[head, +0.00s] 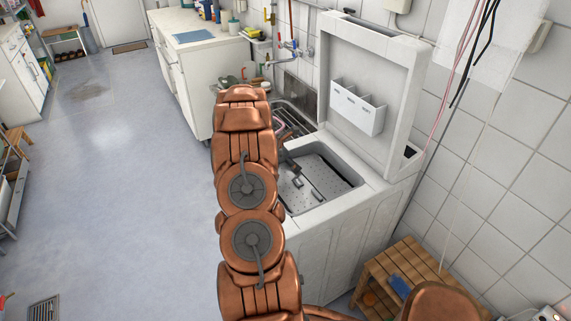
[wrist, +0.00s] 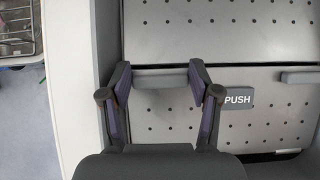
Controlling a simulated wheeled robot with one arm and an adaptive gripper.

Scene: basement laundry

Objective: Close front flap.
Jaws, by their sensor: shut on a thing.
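A white top-loading washer (head: 345,225) stands with its lid (head: 375,75) raised. Grey perforated metal flaps show in its top opening (head: 325,183). In the wrist view an upper perforated panel (wrist: 220,30) and a lower one (wrist: 165,122) meet at a seam. The lower panel area has a grey "PUSH" tab (wrist: 237,97) to the right of my fingers. My gripper (wrist: 160,76) is shut on a short grey lip (wrist: 160,80) at the seam, one finger at each end. I cannot tell which panel carries the lip. My arm hides part of the opening in the head view.
The washer's pale rim (wrist: 65,90) runs close along the left in the wrist view. A sink with a dish rack (head: 290,120) is behind the washer. The floor (head: 110,180) to the left is clear.

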